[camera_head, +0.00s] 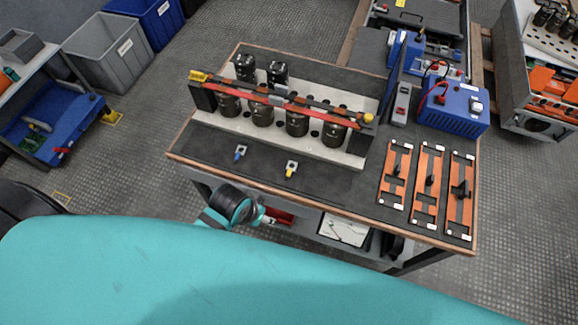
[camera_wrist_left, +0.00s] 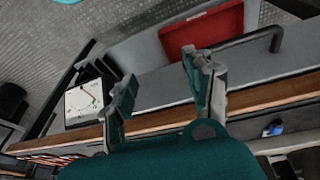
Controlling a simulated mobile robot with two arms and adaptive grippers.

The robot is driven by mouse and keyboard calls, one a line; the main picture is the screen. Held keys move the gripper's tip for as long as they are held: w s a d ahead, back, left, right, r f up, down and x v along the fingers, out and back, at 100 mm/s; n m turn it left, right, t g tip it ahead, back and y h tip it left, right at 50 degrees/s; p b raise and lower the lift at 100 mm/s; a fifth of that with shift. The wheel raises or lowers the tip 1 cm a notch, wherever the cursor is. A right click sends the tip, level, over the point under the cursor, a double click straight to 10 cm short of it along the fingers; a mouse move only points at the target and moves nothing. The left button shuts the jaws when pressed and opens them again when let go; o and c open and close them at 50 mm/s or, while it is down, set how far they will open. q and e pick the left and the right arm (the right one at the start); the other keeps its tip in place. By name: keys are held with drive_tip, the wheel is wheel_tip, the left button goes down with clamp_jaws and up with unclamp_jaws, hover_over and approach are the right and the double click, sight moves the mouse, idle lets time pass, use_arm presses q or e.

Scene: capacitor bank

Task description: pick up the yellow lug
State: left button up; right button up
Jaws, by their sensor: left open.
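The yellow lug (camera_head: 290,170), a small pale metal terminal with a yellow sleeve, lies on the dark mat near the front edge of the workbench in the head view. I cannot make it out in the left wrist view. My left gripper (camera_head: 268,219) is in front of the bench edge, apart from the lug and to its lower left. In the left wrist view its two fingers (camera_wrist_left: 163,88) are spread with nothing between them. My right gripper is not in view.
A blue lug (camera_head: 240,153) lies left of the yellow one; it also shows in the left wrist view (camera_wrist_left: 272,129). The capacitor bank (camera_head: 282,115) stands behind. Orange plates (camera_head: 428,180) lie at the right. A red bin (camera_wrist_left: 203,40) and a meter (camera_head: 344,229) are under the benchtop.

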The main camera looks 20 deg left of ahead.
use_arm(q)
drive_tip(key=shift+h, duration=0.7)
drive_tip(key=w+d+r, duration=0.4)
drive_tip(key=r, duration=0.1)
drive_tip(key=w+d+r, duration=0.2)
drive_tip(key=w, duration=0.1)
drive_tip(key=shift+r, duration=0.25)
drive_tip(key=w+a+r+n+g+y+p, duration=0.25)
drive_tip(key=w+r, duration=0.45)
drive_tip(key=r, duration=0.6)
drive_tip(key=m, duration=0.1)
hover_over(289, 173)
drive_tip(key=shift+g, duration=0.25)
drive_tip(key=f, duration=1.1)
drive_tip(key=shift+w+a+f, duration=0.2)
drive_tip(key=f, duration=0.2)
drive_tip(key=f+p, duration=0.1)
drive_tip(key=f, duration=0.1)
drive_tip(key=shift+s+d, duration=0.15)
drive_tip(key=shift+s, duration=0.05)
drive_tip(key=shift+f, duration=0.65)
clamp_jaws()
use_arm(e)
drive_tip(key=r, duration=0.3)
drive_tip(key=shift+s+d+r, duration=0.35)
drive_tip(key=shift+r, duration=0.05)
